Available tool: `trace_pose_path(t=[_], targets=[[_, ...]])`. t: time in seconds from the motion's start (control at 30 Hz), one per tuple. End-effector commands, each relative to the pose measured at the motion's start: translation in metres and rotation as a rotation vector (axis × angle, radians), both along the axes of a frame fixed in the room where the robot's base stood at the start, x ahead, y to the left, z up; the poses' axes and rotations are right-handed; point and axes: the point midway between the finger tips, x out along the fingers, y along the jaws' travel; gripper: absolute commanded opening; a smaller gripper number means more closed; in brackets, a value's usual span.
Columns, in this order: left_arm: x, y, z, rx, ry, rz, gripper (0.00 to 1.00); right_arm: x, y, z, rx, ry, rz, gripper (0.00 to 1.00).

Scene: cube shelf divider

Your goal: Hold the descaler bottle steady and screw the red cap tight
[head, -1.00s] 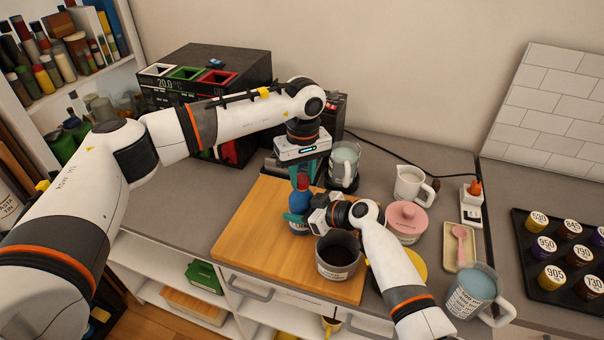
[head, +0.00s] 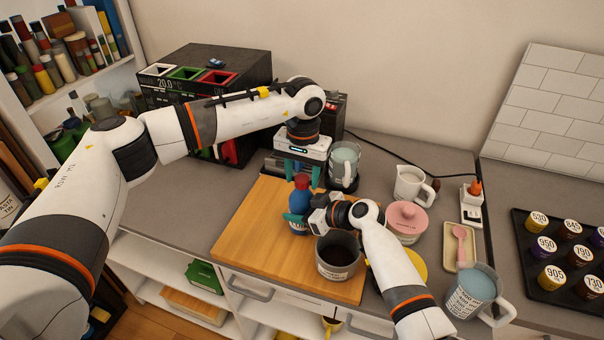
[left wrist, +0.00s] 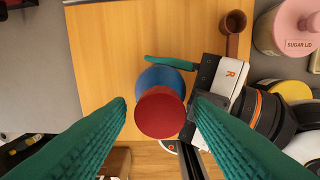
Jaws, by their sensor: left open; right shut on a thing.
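The blue descaler bottle (head: 299,197) stands upright on the wooden board, with the red cap (head: 301,181) on its top. In the left wrist view the round cap (left wrist: 159,112) covers most of the blue bottle (left wrist: 165,78). My left gripper (head: 302,172) is above the bottle, pointing down, its teal fingers open on either side of the cap with gaps. My right gripper (head: 300,218) comes in from the right and is shut on the bottle body; its grip is partly hidden. Whether the cap is fully seated cannot be told.
A dark-filled grey pot (head: 338,256) stands close to my right gripper. A glass jug (head: 344,164) is just behind my left gripper. A pink sugar pot (head: 407,220) and white jug (head: 411,184) stand to the right. The left of the wooden board (head: 245,235) is clear.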

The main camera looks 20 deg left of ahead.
Motion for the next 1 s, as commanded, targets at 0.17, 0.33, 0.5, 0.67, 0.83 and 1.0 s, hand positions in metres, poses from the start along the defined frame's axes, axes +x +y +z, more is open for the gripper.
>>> trace_pose_path(t=[0.17,0.33,0.5,0.67,0.83,1.0], targets=[[0.001,0.0,0.013,0.0,-0.003,0.001,0.48,-0.001,-0.001,-0.003,-0.004,0.004,0.0,0.29],[0.0,-0.001,0.034,-0.001,-0.003,0.002,0.48,-0.001,-0.001,-0.003,-0.004,0.004,0.0,0.29],[0.0,-0.001,0.052,0.0,-0.002,0.002,0.48,-0.001,-0.001,-0.003,-0.004,0.004,0.0,0.29],[0.0,-0.001,0.06,0.0,0.0,0.002,0.48,-0.001,-0.001,-0.003,-0.004,0.004,0.0,0.29],[0.0,-0.001,0.06,0.0,0.001,0.002,0.48,-0.001,-0.001,-0.003,-0.004,0.004,0.0,0.29],[0.0,-0.001,0.063,0.0,-0.001,0.002,0.48,-0.001,-0.001,-0.003,-0.004,0.004,0.0,0.29]])
